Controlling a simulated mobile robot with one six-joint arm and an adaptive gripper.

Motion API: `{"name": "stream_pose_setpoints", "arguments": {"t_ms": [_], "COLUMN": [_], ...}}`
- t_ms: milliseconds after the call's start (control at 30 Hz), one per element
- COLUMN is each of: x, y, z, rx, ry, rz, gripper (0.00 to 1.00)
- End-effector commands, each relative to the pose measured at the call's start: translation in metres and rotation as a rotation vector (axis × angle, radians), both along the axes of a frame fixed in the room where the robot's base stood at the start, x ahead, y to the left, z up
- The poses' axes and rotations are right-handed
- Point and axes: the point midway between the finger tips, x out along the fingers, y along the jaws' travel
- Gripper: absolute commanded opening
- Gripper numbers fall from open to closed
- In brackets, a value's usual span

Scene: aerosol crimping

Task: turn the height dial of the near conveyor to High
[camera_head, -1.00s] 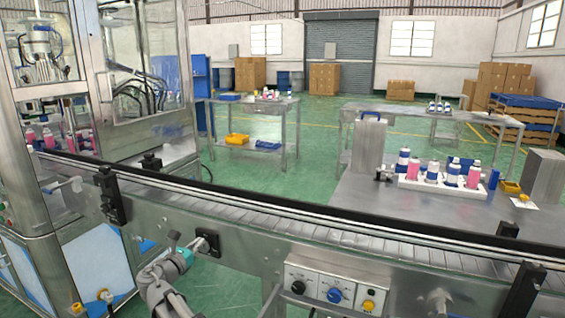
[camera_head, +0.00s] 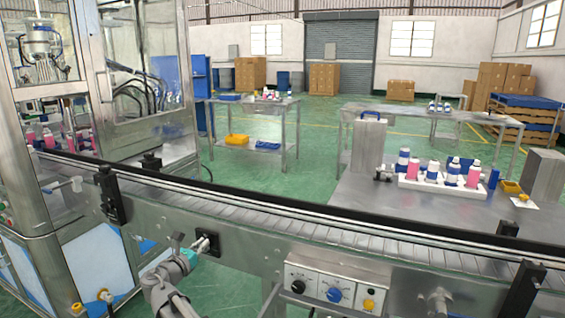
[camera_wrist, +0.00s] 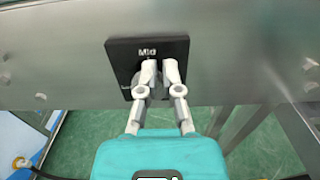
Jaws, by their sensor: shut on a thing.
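The height dial sits on a black square plate (camera_head: 213,240) on the side of the near conveyor (camera_head: 262,246). In the wrist view the plate (camera_wrist: 176,46) reads "Mid" at the top, with a partly covered label starting with "L" at its left. My gripper (camera_head: 201,246) is at the plate, and in the wrist view its two grey fingers (camera_wrist: 160,80) are closed around the dial knob (camera_wrist: 149,74). The knob is mostly hidden between the fingers, so its pointer direction cannot be told. Any High label is not visible.
A control box (camera_head: 335,290) with black, blue and yellow knobs is on the conveyor side to the right. A black rail bracket (camera_head: 111,195) stands to the left. A glass-doored machine (camera_head: 140,90) is at the far left. A white tray (camera_head: 440,190) holds several cans beyond the belt.

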Motion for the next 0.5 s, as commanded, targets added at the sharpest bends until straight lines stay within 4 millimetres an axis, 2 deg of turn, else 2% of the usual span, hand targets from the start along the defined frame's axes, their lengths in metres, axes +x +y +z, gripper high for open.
{"name": "stream_pose_setpoints", "arguments": {"t_ms": [500], "x": [-0.0018], "y": [-0.0035], "z": [0.0038], "rx": [0.005], "ry": [0.006], "rz": [-0.002], "gripper": [0.0]}}
